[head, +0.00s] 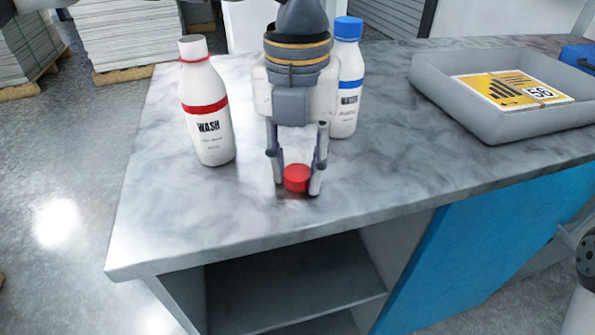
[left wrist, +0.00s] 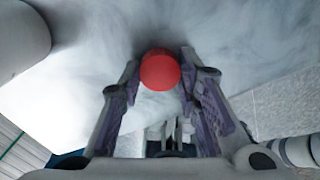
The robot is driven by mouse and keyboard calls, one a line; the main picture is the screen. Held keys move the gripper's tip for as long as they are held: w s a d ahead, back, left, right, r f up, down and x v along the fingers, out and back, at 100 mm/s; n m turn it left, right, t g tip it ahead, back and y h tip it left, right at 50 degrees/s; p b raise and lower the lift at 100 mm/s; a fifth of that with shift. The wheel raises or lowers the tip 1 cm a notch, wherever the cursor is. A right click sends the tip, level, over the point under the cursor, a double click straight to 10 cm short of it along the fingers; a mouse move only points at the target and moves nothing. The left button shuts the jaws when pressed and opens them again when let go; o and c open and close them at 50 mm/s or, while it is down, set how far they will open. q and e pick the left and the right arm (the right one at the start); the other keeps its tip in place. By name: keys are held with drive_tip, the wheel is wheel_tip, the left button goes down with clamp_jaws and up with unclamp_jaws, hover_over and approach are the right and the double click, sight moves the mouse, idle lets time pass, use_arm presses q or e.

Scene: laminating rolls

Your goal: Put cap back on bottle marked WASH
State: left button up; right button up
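The WASH bottle (head: 207,112) is white with a red band and stands upright on the marbled table, left of my left gripper. Its top is a white neck with a thin red ring and no coloured cap. A red cap (head: 297,178) is low over the tabletop near the front edge. My left gripper (head: 297,184) points down with its fingertips on both sides of this cap and seems closed on it. The left wrist view also shows the red cap (left wrist: 160,70) between the fingertips (left wrist: 160,74).
A white bottle with a blue cap (head: 347,90) stands behind my left gripper, partly hidden by it. A grey tray (head: 470,122) with a yellow card (head: 512,90) is at the right. The table's front edge (head: 270,243) is near; the middle right tabletop is clear.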

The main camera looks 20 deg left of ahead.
use_arm(q)
wheel_tip(320, 180, up, 3)
drive_tip(key=shift+f+p, duration=0.1)
drive_tip(key=shift+p, duration=0.25)
drive_tip(key=s+d+r+p, duration=0.2)
drive_tip(key=s+d+r, duration=0.5)
drive_tip(key=d+r, duration=0.3)
drive_tip(key=shift+d, duration=1.1)
use_arm(e)
drive_tip(key=shift+t, duration=0.7)
drive_tip(key=w+r, duration=0.3)
drive_tip(key=shift+w+r, duration=0.3)
drive_tip(key=shift+w, duration=0.05)
use_arm(q)
drive_tip(key=shift+r, duration=0.1)
